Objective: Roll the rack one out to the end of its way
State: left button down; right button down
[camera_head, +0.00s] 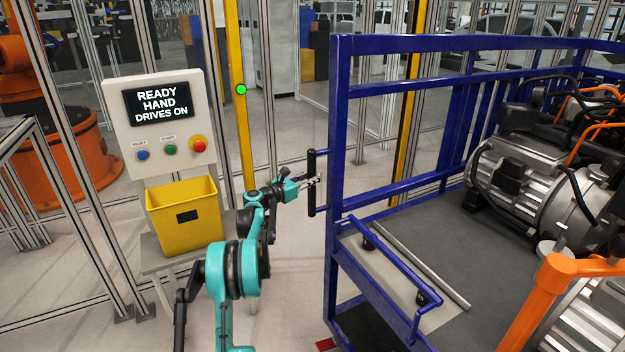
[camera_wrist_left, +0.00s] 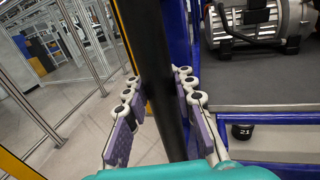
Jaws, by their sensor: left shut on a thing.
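The rack (camera_head: 339,120) is a blue tubular frame with a grey deck, standing at the centre and right of the head view. An upright black handle bar (camera_head: 311,203) sits on its left post. My left gripper (camera_head: 313,180) is at this bar, with its arm reaching in from the lower left. In the left wrist view the black bar (camera_wrist_left: 158,60) runs between the two padded fingers, and the gripper (camera_wrist_left: 158,100) is shut on it. My right gripper is not in view.
The deck carries grey drive units (camera_head: 530,175) with black and orange cables. An orange post (camera_head: 550,290) stands at lower right. A control panel (camera_head: 160,120) reads "READY HAND DRIVES ON", above a yellow bin (camera_head: 184,208). Fence posts stand behind; some floor is bare between bin and rack.

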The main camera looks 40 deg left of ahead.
pick_arm(q)
jog(key=c, duration=1.2)
grip_release()
jog(key=shift+s+a+r, duration=0.1)
jog(key=shift+s+a, duration=0.05)
jog(key=shift+a, duration=0.2)
jog(key=s, duration=0.4)
jog(key=s+a, duration=0.1)
jog(key=s, duration=0.7)
jog(key=shift+a, duration=0.25)
jog(key=shift+w, duration=0.1)
